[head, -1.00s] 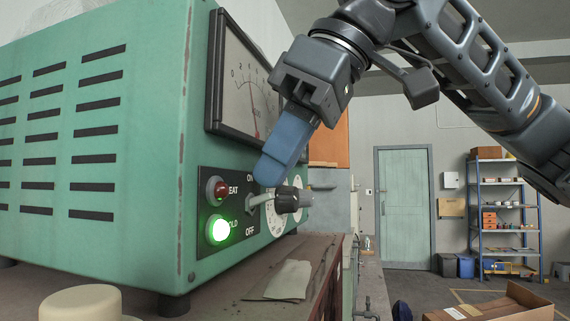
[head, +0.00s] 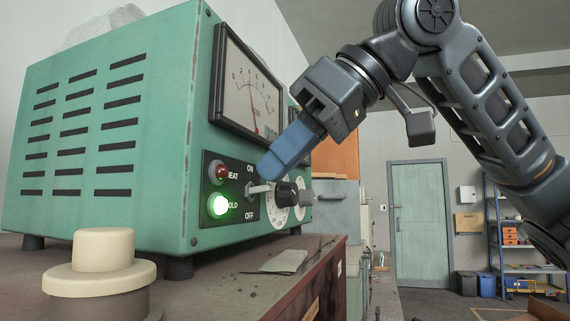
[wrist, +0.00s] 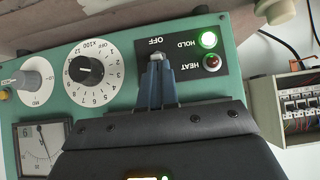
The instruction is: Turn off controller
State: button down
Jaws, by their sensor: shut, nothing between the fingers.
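The controller (head: 150,225) is a green metal box with a meter (head: 250,85) and a dark switch panel. Its toggle switch (head: 259,188) sticks out between the ON and OFF marks; I cannot tell surely which way it is thrown. The green HOLD lamp (head: 218,206) is lit and the red HEAT lamp (head: 218,172) looks unlit. My gripper (head: 268,167) is shut and empty, its blue fingertips just above the lever on the ON side, close to or touching it. In the wrist view the fingertips (wrist: 155,72) partly hide the switch; the lever tip (wrist: 156,57) shows beside OFF.
A black-centred dial (wrist: 86,69) and a grey knob (wrist: 33,78) are beside the switch. A cream round knob (head: 100,262) stands in front on the bench (head: 215,292). A paper scrap (head: 284,262) lies by the bench edge. Open floor and shelves are beyond.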

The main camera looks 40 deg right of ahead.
jog(key=shift+s+d+f+t+y+b, duration=0.15)
jog(key=shift+f+t+y+b, duration=0.1)
jog(key=shift+f+b, duration=0.25)
jog(key=shift+s+f+t+y+b, duration=0.15)
jog(key=shift+f+t+b, duration=0.15)
jog(key=shift+b, duration=0.4)
jog(key=shift+r, duration=0.35)
jog(key=shift+r+p, duration=0.8)
jog(key=shift+p, duration=0.15)
